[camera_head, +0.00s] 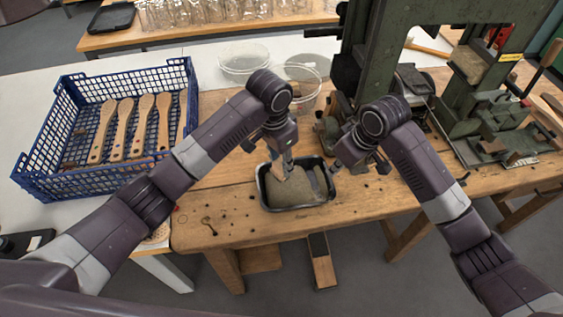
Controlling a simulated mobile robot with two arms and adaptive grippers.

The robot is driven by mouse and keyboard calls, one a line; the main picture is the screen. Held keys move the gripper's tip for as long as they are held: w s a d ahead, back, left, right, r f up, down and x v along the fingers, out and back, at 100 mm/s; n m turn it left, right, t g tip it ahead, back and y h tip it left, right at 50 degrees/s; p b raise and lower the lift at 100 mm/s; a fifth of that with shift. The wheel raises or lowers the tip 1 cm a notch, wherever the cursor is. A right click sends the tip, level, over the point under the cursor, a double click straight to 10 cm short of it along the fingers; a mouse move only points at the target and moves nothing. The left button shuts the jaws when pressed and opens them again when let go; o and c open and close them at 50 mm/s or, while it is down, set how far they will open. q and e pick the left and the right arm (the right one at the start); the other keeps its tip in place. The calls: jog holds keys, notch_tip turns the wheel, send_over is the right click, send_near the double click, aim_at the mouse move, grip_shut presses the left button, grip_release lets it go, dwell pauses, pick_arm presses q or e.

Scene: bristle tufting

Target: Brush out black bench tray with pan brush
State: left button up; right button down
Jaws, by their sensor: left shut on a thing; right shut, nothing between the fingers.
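The black bench tray (296,207) sits near the front edge of the wooden bench. A grey-brown layer (300,192) covers its floor; I cannot tell what it is made of. My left gripper (286,170) points down over the tray's left part and is shut on a light wooden piece that looks like the pan brush (275,171). The gripper hides part of the brush, and I cannot tell whether its bristles touch the tray. My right gripper (335,169) is shut and empty at the tray's right rear corner.
A blue crate (40,152) with several wooden brush handles stands on the left. Clear tubs (302,74) stand behind my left arm. Green machines (396,40) stand behind and right of the tray. Dark crumbs lie on the bench (225,205).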

jog(key=shift+r, duration=0.65)
jog(key=shift+d+r, duration=0.1)
jog(key=shift+r, duration=0.45)
jog(key=v, duration=1.1)
jog(key=shift+s+f, duration=0.1)
